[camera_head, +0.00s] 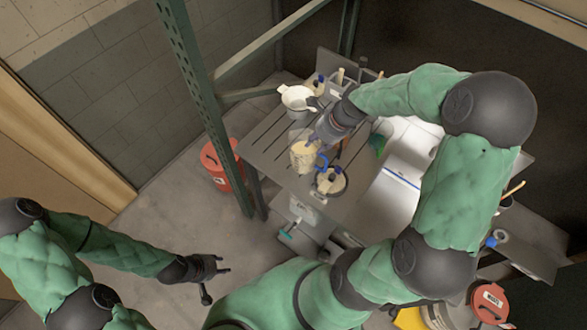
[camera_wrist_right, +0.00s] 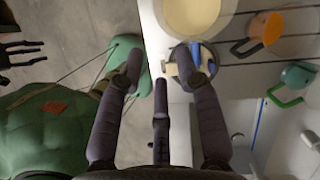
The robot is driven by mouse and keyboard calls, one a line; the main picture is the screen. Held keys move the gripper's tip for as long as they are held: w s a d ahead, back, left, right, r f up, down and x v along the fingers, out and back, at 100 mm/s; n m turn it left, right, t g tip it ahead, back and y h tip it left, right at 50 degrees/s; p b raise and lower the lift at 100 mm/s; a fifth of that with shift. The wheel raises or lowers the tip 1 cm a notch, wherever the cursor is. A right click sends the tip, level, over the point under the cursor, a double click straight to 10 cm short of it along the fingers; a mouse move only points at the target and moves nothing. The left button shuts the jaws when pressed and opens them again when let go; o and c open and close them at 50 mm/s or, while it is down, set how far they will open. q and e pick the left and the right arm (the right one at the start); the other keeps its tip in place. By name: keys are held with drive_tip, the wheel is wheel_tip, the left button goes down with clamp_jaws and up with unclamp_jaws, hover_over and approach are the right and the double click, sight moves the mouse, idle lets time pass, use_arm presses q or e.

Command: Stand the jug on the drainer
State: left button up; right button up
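A white jug-like vessel (camera_head: 297,98) stands upright at the back left of the slatted drainer (camera_head: 262,137) in the head view. A cream, see-through round vessel (camera_head: 303,157) stands nearer, by the front edge; a cream round vessel (camera_wrist_right: 192,14) also shows in the right wrist view. I cannot tell for sure which one is the jug. My right gripper (camera_head: 318,134) is above and beside the cream vessel. In the right wrist view its fingers (camera_wrist_right: 159,64) are apart with nothing held. My left gripper (camera_head: 224,264) is open and empty, low over the floor.
A dark-rimmed tin (camera_head: 330,181) with a blue item stands at the counter's front edge. A white basin (camera_head: 394,190) lies to the right. A green post (camera_head: 205,100) rises at the left. A red bucket (camera_head: 217,165) is on the floor. An orange cup (camera_wrist_right: 266,30) is nearby.

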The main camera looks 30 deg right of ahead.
drive_tip(key=s+a+f+n+g, duration=0.1)
drive_tip(key=s+a+f+n, duration=0.3)
drive_tip(key=a+f+n, duration=0.3)
drive_tip(key=s+a+f+n+g+y, duration=0.1)
drive_tip(key=s+a+f+n, duration=0.3)
drive_tip(key=a+f+n, duration=0.4)
drive_tip(key=s+a+f+n+g, duration=0.1)
drive_tip(key=s+a+f+n, duration=0.3)
drive_tip(key=a+f+n, duration=0.4)
drive_tip(key=shift+s+a+f+n, duration=0.25)
drive_tip(key=shift+s+f+n, duration=0.2)
drive_tip(key=shift+n, duration=0.45)
drive_tip(key=shift+f, duration=0.1)
wheel_tip(320, 180, down, 16)
drive_tip(key=b, duration=1.6)
drive_tip(key=shift+w+f, duration=0.1)
